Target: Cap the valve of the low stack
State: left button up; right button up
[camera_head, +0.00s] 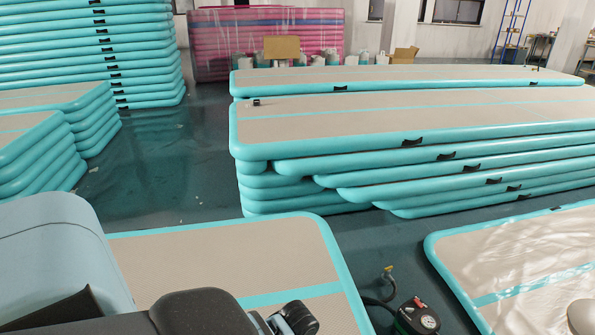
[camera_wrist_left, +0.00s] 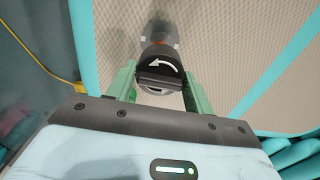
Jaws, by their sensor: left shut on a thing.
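In the left wrist view, my left gripper (camera_wrist_left: 160,84) is shut on a dark round cap (camera_wrist_left: 160,66) with a white curved arrow, its green fingers on either side. Just beyond the cap, a greyish cylindrical part with an orange band (camera_wrist_left: 160,40) shows over the beige mat; I cannot tell whether the cap touches it. In the head view, the low stack (camera_head: 215,250) is a beige mat with a teal edge at the front, partly hidden by my left arm. A small dark cylindrical part (camera_head: 298,318) shows beside my arm; I cannot tell what it is. My right gripper is not in view.
A dark pump (camera_head: 416,318) with a hose and yellow-tipped nozzle (camera_head: 388,270) is on the floor right of the low stack. Another mat (camera_head: 530,262) lies farther right. A taller stack (camera_head: 330,120) stands behind. Dark floor (camera_head: 150,165) is clear between the stacks.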

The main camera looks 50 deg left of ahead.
pick_arm(q)
jog(key=shift+r+p, duration=0.15)
jog(key=shift+p, duration=0.25)
notch_tip(320, 180, down, 3)
jog(key=shift+f+b, duration=0.1)
jog(key=shift+b, duration=0.8)
notch_tip(320, 180, down, 2)
jog(key=shift+b, duration=0.55)
jog(key=shift+f, duration=0.2)
jog(key=shift+f+b, duration=0.25)
jog(key=shift+b, duration=0.05)
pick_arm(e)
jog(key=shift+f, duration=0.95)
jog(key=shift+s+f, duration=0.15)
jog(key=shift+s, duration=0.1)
pick_arm(q)
jog(key=shift+p, duration=0.9)
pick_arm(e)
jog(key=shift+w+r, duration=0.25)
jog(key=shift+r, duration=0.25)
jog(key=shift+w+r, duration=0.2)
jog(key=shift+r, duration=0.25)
pick_arm(q)
jog(key=shift+f+b, duration=1.35)
jog(key=shift+f, duration=0.7)
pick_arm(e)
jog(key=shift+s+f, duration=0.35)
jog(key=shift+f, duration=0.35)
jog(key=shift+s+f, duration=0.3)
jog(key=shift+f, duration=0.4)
